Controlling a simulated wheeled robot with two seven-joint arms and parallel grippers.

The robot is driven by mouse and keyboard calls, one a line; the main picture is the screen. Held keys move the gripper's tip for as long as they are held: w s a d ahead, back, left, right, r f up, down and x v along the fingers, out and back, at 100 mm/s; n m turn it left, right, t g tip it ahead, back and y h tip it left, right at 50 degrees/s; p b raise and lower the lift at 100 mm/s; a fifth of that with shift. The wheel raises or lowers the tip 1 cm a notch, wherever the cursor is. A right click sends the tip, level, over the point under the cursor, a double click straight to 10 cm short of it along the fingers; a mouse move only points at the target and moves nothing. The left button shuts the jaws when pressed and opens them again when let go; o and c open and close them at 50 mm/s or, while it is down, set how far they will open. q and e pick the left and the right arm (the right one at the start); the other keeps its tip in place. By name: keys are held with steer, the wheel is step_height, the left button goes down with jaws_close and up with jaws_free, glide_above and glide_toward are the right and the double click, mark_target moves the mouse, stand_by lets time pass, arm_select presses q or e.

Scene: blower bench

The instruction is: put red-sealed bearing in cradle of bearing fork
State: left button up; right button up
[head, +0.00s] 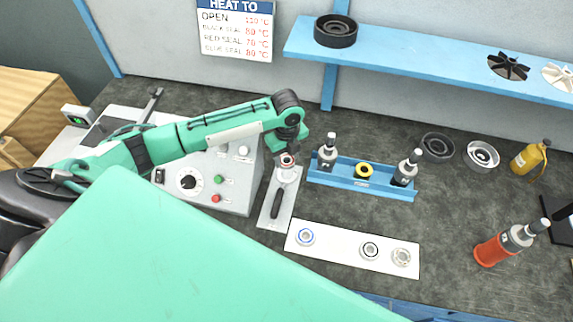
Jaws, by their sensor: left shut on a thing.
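The bearing fork (276,203) lies on a pale plate beside the control box, its black handle toward me and its cradle (286,175) at the far end. My left gripper (288,153) is over the cradle end, pointing down and shut on a small ring with a reddish tint, the red-sealed bearing (287,161). The bearing is at or just above the cradle; I cannot tell whether it touches. The jaws partly hide it. My right gripper is not in view.
A white strip (335,249) holds blue-sealed (305,237), black-sealed (370,250) and plain (401,257) bearings. A blue rack (340,183) stands right of the fork. The control box (215,185) is to its left.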

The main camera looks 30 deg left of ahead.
arm_select(q)
step_height(320, 180, down, 6)
steer(key=shift+f+p, duration=0.1)
steer(key=shift+p, duration=0.4)
steer(key=shift+f, duration=0.1)
steer(key=shift+f, duration=0.15)
steer(key=o, duration=0.9)
steer(key=shift+o, duration=0.2)
